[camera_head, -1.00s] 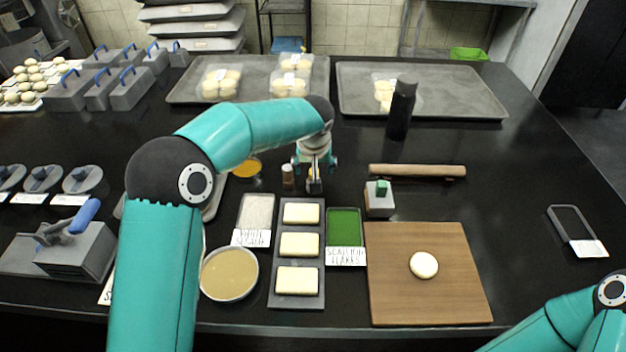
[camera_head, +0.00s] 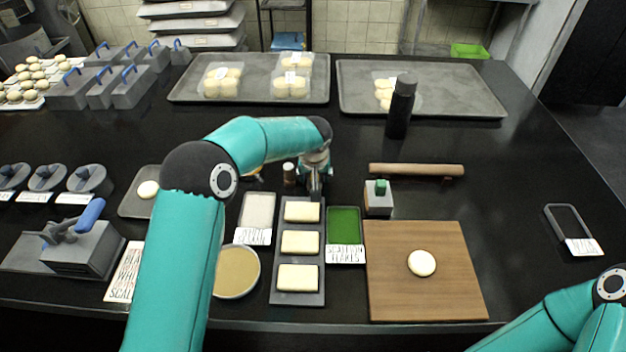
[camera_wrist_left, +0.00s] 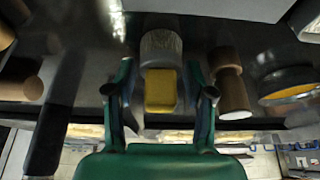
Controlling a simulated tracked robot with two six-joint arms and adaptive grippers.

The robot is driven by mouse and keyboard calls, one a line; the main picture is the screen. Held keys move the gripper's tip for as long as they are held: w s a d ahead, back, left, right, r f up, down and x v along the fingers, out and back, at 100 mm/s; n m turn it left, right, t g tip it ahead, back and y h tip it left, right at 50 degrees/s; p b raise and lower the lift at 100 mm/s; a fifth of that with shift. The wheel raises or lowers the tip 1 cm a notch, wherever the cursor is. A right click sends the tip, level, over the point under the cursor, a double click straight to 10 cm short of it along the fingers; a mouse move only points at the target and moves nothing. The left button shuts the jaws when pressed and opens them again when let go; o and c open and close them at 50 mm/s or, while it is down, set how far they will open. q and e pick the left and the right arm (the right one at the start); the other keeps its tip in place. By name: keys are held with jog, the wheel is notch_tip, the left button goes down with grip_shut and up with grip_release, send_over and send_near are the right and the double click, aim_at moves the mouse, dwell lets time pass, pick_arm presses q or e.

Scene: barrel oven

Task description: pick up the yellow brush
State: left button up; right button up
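The yellow brush shows in the left wrist view as a yellow block (camera_wrist_left: 160,92) with a grey, bristle-like part (camera_wrist_left: 160,45) beyond it. My left gripper (camera_wrist_left: 160,85) is open, with one finger on each side of the yellow block and gaps visible between. In the head view my left gripper (camera_head: 316,182) points down just behind the tray of pale blocks, and I cannot make out the brush there. Of my right arm only teal links show at the lower right; its gripper is outside the views.
A brown shaker (camera_head: 289,172) stands close left of my left gripper; it also shows in the wrist view (camera_wrist_left: 230,85). A bowl with yellow contents (camera_wrist_left: 288,84) is beyond it. A rolling pin (camera_head: 415,170), a green-topped block (camera_head: 379,200) and a black bottle (camera_head: 400,108) are to the right.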

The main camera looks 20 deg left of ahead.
pick_arm(q)
jog(key=c, duration=0.7)
jog(key=shift+r, duration=0.2)
notch_tip(320, 180, up, 20)
jog(key=shift+f+p, duration=0.15)
jog(key=shift+p, duration=0.25)
